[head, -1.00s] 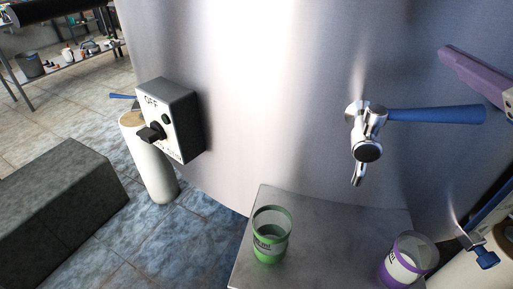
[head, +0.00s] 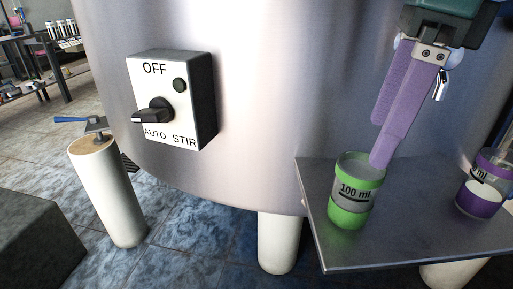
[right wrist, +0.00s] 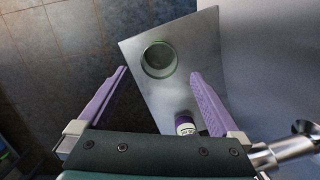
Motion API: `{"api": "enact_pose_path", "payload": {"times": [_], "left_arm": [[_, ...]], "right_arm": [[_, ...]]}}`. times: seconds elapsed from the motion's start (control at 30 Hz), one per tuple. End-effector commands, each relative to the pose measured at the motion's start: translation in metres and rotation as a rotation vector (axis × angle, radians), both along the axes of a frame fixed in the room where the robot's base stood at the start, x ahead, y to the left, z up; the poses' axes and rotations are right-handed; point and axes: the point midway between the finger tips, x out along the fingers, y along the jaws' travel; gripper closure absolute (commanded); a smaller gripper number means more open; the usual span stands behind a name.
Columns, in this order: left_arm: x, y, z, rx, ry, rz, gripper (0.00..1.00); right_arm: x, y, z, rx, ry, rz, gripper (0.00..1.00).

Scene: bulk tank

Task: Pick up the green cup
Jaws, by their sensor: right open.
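The green cup (head: 355,190), with a clear band marked "100 ml", stands upright on a metal shelf (head: 420,248) in front of the tank. It also shows in the right wrist view (right wrist: 158,59), seen from above, beyond and between my fingertips. My right gripper (head: 380,145) hangs just above and behind the cup's right side in the head view. Its purple fingers are apart with nothing between them in the right wrist view (right wrist: 158,72). My left gripper is not in view.
A purple cup (head: 482,190) stands on the shelf to the right. The steel tank (head: 250,100) rises behind, with a switch box (head: 172,100) on its wall. A metal tap (head: 441,86) is partly hidden behind my right gripper.

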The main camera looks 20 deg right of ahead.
Motion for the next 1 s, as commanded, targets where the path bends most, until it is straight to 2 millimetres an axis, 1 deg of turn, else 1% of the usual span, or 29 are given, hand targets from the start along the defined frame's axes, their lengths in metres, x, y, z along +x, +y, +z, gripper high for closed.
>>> {"api": "enact_pose_path", "payload": {"times": [0.07,0.2,0.33,0.43,0.57,0.63,0.77,0.97,1.0], "left_arm": [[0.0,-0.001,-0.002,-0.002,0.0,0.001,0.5],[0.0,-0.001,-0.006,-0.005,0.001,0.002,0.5],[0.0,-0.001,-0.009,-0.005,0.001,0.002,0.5],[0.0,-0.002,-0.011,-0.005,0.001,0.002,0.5],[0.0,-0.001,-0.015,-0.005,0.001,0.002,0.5],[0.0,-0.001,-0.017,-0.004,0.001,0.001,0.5],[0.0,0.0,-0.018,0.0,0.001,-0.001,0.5],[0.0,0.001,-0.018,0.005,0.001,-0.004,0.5],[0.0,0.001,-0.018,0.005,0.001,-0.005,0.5]], "right_arm": [[0.0,-0.003,-0.008,-0.014,0.005,-0.004,0.0],[0.001,0.0,-0.029,-0.011,0.008,-0.002,0.0],[0.003,0.003,-0.046,-0.009,0.006,-0.001,0.0],[0.005,0.007,-0.057,-0.008,0.006,0.0,0.0],[0.008,0.013,-0.078,-0.006,0.007,0.0,0.0],[0.009,0.013,-0.088,-0.009,0.007,0.0,0.0],[0.01,0.014,-0.096,-0.008,0.005,0.0,0.0],[0.01,0.014,-0.096,-0.008,0.003,0.0,0.0],[0.01,0.014,-0.096,-0.008,0.003,0.0,0.03]]}}
